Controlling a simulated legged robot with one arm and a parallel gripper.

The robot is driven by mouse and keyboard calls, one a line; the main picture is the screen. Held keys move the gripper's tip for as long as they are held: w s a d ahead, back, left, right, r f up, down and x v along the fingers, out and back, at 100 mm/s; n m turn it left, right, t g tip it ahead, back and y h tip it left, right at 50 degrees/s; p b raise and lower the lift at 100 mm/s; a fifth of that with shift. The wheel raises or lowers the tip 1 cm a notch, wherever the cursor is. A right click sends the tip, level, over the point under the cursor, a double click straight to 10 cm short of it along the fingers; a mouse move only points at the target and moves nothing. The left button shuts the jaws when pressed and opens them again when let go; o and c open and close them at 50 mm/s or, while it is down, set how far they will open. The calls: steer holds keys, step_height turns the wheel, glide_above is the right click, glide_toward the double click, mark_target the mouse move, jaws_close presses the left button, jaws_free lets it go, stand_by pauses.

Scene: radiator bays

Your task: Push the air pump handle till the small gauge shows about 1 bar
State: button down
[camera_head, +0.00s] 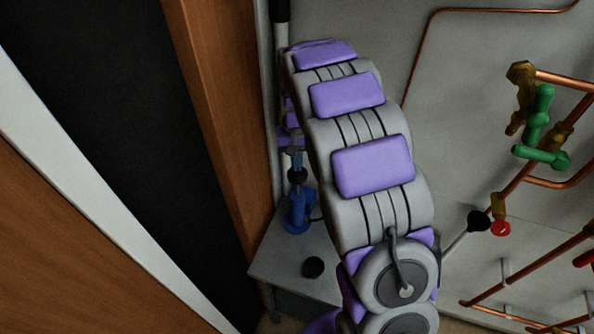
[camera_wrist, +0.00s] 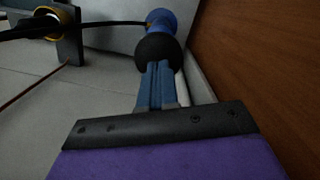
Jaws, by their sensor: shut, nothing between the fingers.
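The air pump (camera_head: 299,212) is a blue upright body on a small grey bench, topped by a round black handle knob (camera_head: 297,175). My gripper (camera_head: 296,160) is right above the knob, pointing down. In the wrist view, my shut, empty fingers (camera_wrist: 157,68) reach to the black knob (camera_wrist: 157,51), with the blue pump body (camera_wrist: 160,19) beyond it. I cannot tell whether the tips touch the knob. A small round gauge with a brass-coloured rim (camera_wrist: 41,22) is at the upper left of the wrist view. Its reading is not legible.
A black hose (camera_wrist: 105,22) runs from the pump toward the gauge. The grey bench (camera_head: 275,248) carries a dark round object (camera_head: 313,267). A wooden panel (camera_head: 222,110) stands close left of the pump. Copper pipes with green valves (camera_head: 537,120) are on the right wall.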

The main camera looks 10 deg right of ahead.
step_height(320, 180, down, 6)
steer(key=shift+s+r+b, duration=0.1)
steer(key=shift+r+b, duration=0.05)
steer(key=shift+b, duration=0.35)
steer(key=shift+r, duration=0.1)
steer(key=shift+w+r, duration=0.2)
steer(key=shift+w, duration=0.2)
steer(key=shift+w+d+r+p, duration=0.15)
steer(key=shift+w+p, duration=0.15)
steer(key=shift+w, duration=0.3)
steer(key=shift+w+d+r+p, duration=0.15)
steer(key=shift+w+p, duration=0.15)
steer(key=shift+w, duration=0.3)
step_height(320, 180, up, 17)
glide_above(297, 174)
steer(key=w+d, duration=0.1)
steer(key=w, duration=0.6)
steer(key=shift+s+d+r, duration=0.1)
steer(key=shift+r, duration=0.05)
